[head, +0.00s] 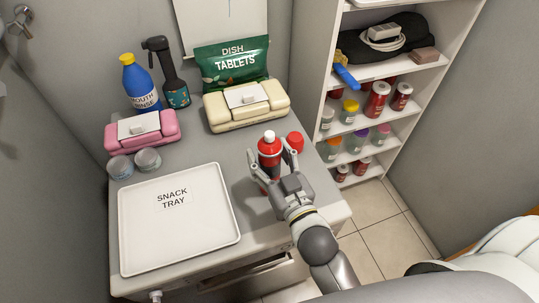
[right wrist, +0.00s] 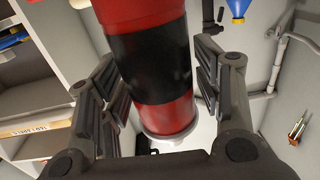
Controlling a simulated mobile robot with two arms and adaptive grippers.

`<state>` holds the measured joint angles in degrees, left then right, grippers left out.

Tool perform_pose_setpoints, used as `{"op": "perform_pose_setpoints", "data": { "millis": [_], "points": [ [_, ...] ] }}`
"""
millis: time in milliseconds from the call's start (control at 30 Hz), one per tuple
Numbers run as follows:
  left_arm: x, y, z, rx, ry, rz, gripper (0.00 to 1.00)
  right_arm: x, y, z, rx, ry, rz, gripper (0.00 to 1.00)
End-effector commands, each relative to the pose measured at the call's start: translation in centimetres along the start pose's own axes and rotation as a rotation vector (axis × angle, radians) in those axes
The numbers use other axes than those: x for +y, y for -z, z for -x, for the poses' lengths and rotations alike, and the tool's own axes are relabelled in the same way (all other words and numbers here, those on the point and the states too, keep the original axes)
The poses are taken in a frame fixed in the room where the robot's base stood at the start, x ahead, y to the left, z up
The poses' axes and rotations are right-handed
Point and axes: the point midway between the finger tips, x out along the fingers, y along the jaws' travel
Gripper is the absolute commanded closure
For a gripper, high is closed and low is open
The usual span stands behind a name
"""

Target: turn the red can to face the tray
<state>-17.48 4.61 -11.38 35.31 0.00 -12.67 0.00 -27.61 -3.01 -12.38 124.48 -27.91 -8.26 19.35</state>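The red can (head: 269,146) stands on the grey worktop, right of the white snack tray (head: 131,238). It has a dark band and a pale top. In the right wrist view the can (right wrist: 163,112) appears upside down. My right gripper (head: 273,157) reaches in from the front right, with one finger on each side of the can. In the wrist view a gap shows between the can and the right-hand finger, so the fingers look open around it. The can's lower part is partly hidden by the gripper. My left gripper is not in view.
A second red item (head: 295,141) stands close behind the right finger. Pink (head: 145,143) and cream (head: 272,112) packs, a blue bottle (head: 139,84) and a green pouch (head: 220,68) line the back. Two grey tins (head: 121,167) stand behind the tray. A shelf (head: 386,133) rises at right.

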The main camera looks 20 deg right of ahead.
Motion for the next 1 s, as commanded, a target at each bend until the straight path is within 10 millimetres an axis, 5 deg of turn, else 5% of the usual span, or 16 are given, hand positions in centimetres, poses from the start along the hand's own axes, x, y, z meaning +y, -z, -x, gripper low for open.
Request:
{"op": "perform_pose_setpoints", "data": {
  "millis": [467, 1000],
  "points": [
    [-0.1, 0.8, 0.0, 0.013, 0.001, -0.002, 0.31, 0.0, -0.2, 0.5, -0.005, -0.001, 0.0, 0.31],
    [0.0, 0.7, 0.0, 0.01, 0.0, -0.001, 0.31, 0.0, -0.2, 7.9, -0.007, -0.002, -0.002, 0.31]
  ]
}}
